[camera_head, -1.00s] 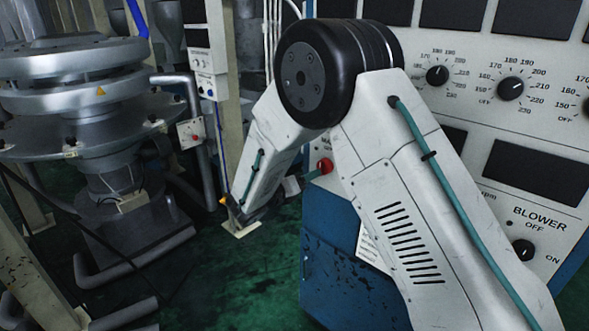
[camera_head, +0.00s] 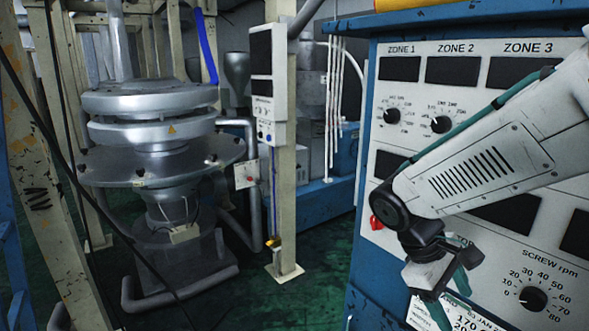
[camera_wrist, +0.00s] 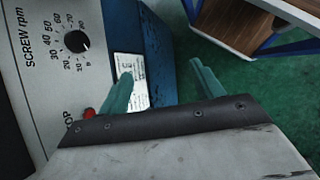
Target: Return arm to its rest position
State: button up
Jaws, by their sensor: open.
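My arm crosses the right side of the head view, in front of the control cabinet (camera_head: 365,110). Its gripper (camera_head: 452,285) hangs low near the cabinet's lower left part, beside a paper label (camera_head: 462,315). In the wrist view the two teal fingers of my gripper (camera_wrist: 165,78) stand apart with nothing between them. The left finger overlaps the label (camera_wrist: 135,68) in the picture. Whether it touches the cabinet cannot be told.
A red button (camera_head: 376,222) sits just left of my arm; a screw-speed dial (camera_head: 533,299) is to the right. A metal die tower (camera_head: 150,130) and a cream post (camera_head: 285,200) stand left. Green floor (camera_head: 320,240) shows between post and cabinet.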

jog(key=s+r+m+t+y, duration=0.2)
jog(key=s+r+m+y, duration=0.1)
jog(key=s, duration=0.3)
jog(key=s+r+m+t+y, duration=0.2)
jog(key=s+r+m, duration=0.2)
jog(key=s, duration=0.3)
jog(key=shift+a+m+y, duration=0.2)
jog(key=shift+m+y, duration=0.1)
jog(key=shift+y, duration=0.1)
